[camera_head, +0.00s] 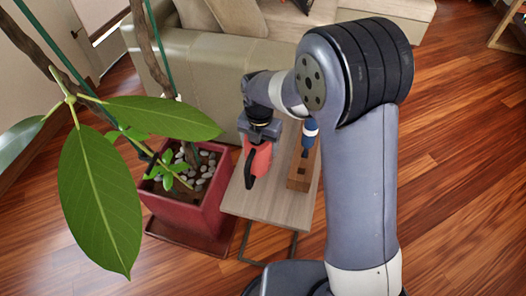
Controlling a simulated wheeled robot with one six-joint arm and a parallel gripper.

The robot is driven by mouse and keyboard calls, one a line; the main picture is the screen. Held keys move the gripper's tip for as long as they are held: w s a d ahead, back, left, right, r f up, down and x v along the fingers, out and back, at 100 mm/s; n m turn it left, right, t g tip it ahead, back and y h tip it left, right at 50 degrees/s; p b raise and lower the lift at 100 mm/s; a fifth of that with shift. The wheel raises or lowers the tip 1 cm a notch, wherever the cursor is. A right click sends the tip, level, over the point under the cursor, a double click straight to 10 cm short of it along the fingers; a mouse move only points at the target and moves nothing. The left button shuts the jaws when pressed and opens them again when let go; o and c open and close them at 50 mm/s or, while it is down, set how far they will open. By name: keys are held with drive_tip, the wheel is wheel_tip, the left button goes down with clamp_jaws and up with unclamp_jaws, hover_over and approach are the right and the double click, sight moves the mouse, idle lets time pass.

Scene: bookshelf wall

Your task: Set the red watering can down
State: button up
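The red watering can (261,159) is directly below my gripper (260,136), over the left part of a small light wood side table (265,208). My gripper points down and appears shut on the top of the can. The fingertips are small and partly merged with the can. A dark curved part (250,170) shows at the can's lower left. I cannot tell whether the can's bottom touches the tabletop or hangs just above it.
A brown wooden block (301,170) stands on the table's right side, with a blue and white item (310,132) at its far end. A red planter (188,215) with a large-leaved plant stands left. A beige sofa (200,70) is behind. The table's front is bare.

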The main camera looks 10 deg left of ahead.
drive_tip(key=shift+f, duration=2.05)
drive_tip(key=shift+f, duration=0.1)
drive_tip(key=shift+f+b, duration=0.15)
drive_tip(key=shift+b, duration=0.15)
drive_tip(key=o, duration=1.4)
wheel_tip(320, 180, up, 12)
drive_tip(key=shift+r+p, duration=0.25)
drive_tip(key=shift+p, duration=0.4)
